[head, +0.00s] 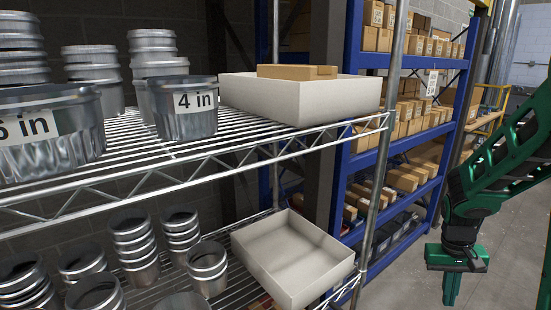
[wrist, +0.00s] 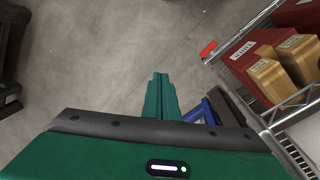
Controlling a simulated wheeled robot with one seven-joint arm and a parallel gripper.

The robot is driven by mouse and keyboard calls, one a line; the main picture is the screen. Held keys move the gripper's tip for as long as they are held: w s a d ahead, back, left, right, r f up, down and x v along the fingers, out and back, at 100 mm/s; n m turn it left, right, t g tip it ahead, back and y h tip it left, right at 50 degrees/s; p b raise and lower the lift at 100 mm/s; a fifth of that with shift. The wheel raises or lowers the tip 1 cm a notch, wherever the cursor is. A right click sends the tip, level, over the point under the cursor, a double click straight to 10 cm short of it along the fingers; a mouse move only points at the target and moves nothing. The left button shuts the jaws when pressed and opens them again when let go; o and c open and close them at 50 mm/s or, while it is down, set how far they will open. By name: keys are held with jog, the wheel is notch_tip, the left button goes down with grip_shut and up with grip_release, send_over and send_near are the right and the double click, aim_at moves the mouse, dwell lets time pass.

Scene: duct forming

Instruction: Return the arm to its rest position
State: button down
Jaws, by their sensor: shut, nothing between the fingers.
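My green arm comes in from the right edge of the head view. My gripper (head: 451,289) hangs pointing down over the bare floor, to the right of the wire shelf and apart from it. Its fingers are together with nothing between them. In the wrist view the closed green fingers of my gripper (wrist: 160,98) show over the grey floor, empty.
A wire shelf (head: 250,148) on the left holds metal duct pieces, a white bin (head: 300,103) with a cardboard box, and a lower white bin (head: 295,262). Blue racking (head: 350,130) with cartons stands behind. Floor (head: 405,280) around my gripper is clear.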

jog(key=s+a+r+m+y, duration=0.1)
jog(key=s+a+r, duration=0.1)
jog(key=s+r, duration=0.4)
jog(key=s+a+r+m, duration=0.1)
jog(key=s+r, duration=0.6)
jog(key=s, duration=0.7)
jog(key=shift+s+a+t+y, duration=0.25)
jog(key=shift+a+t+y, duration=0.15)
jog(key=shift+a, duration=0.25)
jog(key=shift+w+f, duration=0.2)
jog(key=shift+w, duration=0.45)
